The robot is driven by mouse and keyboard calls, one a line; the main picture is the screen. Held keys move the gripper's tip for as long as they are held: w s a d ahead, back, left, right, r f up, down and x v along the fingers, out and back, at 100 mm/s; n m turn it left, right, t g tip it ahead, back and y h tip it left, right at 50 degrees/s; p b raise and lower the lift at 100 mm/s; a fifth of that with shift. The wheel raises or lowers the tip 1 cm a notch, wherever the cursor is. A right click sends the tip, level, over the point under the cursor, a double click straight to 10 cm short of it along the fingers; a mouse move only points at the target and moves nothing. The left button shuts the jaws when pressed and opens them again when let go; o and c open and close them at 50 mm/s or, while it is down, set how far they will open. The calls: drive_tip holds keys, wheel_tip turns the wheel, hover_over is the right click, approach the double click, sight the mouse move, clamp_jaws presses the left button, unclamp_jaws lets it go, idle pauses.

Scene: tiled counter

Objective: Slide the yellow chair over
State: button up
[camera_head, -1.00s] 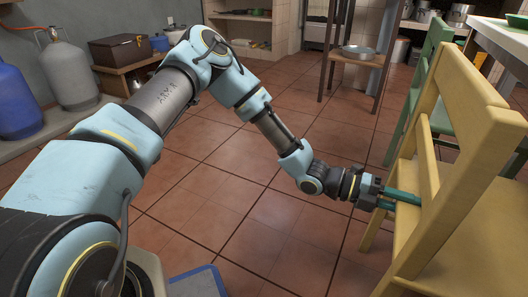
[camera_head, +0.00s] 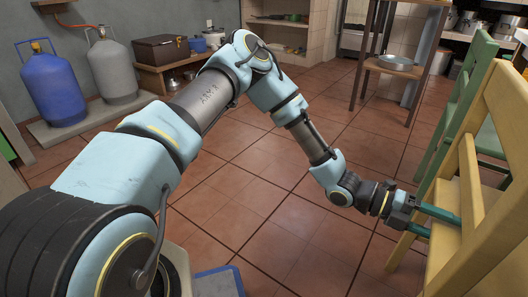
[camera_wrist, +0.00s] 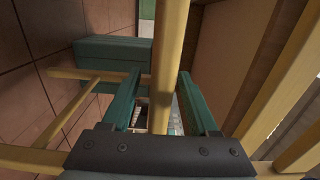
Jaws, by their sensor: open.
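The yellow chair (camera_head: 470,180) is at the right edge of the head view, partly cut off by the frame. My gripper (camera_head: 437,220) is at its backrest, with its two teal fingers reaching in among the yellow slats. In the wrist view my gripper (camera_wrist: 163,100) has its fingers apart, with an upright yellow bar of the chair (camera_wrist: 168,60) seen between them. I cannot tell whether either finger touches the bar.
A green chair (camera_head: 456,100) stands just behind the yellow one. A wooden stand with a metal pan (camera_head: 397,63) is at the back. Blue (camera_head: 52,90) and grey (camera_head: 111,72) gas cylinders stand at the left wall. The tiled floor (camera_head: 250,200) in the middle is clear.

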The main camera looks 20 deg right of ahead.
drive_tip(key=shift+r, duration=0.1)
drive_tip(key=shift+w+a+r+p, duration=0.1)
drive_tip(key=shift+w+a+p, duration=0.05)
drive_tip(key=shift+w+p, duration=0.2)
drive_tip(key=p+v, duration=0.4)
drive_tip(key=v, duration=0.7)
drive_tip(key=shift+w+a, duration=0.15)
